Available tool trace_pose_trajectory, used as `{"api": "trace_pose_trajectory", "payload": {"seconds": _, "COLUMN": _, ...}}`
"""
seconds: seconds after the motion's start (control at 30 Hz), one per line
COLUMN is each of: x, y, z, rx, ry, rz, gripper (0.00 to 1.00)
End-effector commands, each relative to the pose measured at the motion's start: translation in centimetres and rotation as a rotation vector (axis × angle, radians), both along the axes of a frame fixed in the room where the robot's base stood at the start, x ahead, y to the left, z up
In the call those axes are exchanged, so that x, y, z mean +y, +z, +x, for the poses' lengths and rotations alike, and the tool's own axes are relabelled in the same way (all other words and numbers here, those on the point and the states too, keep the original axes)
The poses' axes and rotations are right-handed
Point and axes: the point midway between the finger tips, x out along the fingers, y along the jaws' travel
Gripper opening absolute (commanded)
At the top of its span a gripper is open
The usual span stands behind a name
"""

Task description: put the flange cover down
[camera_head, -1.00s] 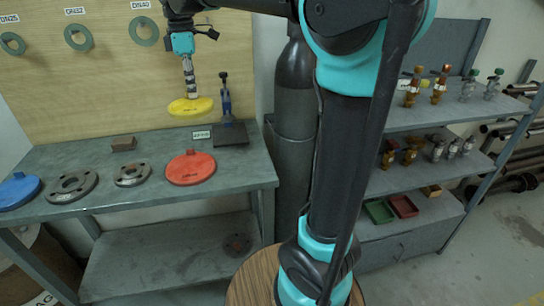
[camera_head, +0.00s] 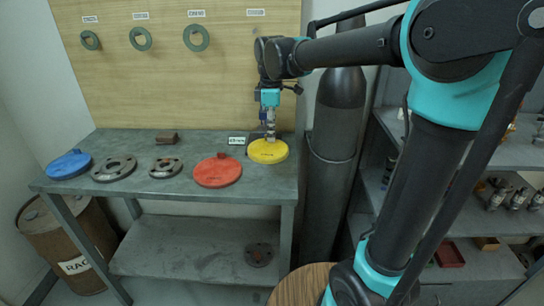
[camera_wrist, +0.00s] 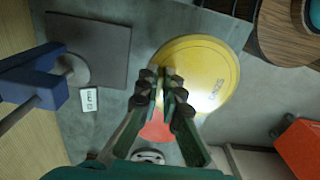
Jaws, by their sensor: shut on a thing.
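The yellow flange cover (camera_head: 268,153) is a round disc at the right end of the grey bench, level or nearly so. My gripper (camera_head: 270,137) points down from above and is shut on the cover's upper middle. In the wrist view, the fingers (camera_wrist: 167,90) close over the yellow disc (camera_wrist: 212,62), hiding the part they grip. The cover is at or just above the bench top; I cannot tell whether it touches.
A red cover (camera_head: 218,172) lies close to the left of the yellow one. Grey flanges (camera_head: 115,167) and a blue cover (camera_head: 69,164) lie further left. A blue stand (camera_wrist: 35,85) with a grey base plate (camera_wrist: 98,48) is beside the cover. A dark gas cylinder (camera_head: 336,150) stands to the right.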

Motion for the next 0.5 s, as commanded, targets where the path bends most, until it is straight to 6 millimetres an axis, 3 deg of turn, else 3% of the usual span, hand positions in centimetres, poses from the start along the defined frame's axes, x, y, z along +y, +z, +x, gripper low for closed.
{"api": "trace_pose_trajectory", "payload": {"seconds": 0.13, "x": 0.0, "y": -3.0, "z": 0.0, "rx": 0.0, "ry": 0.0, "rz": 0.0, "gripper": 0.0}}
{"api": "trace_pose_trajectory", "payload": {"seconds": 0.5, "x": 0.0, "y": -6.8, "z": 0.1, "rx": 0.0, "ry": 0.0, "rz": 0.0, "gripper": 0.0}}
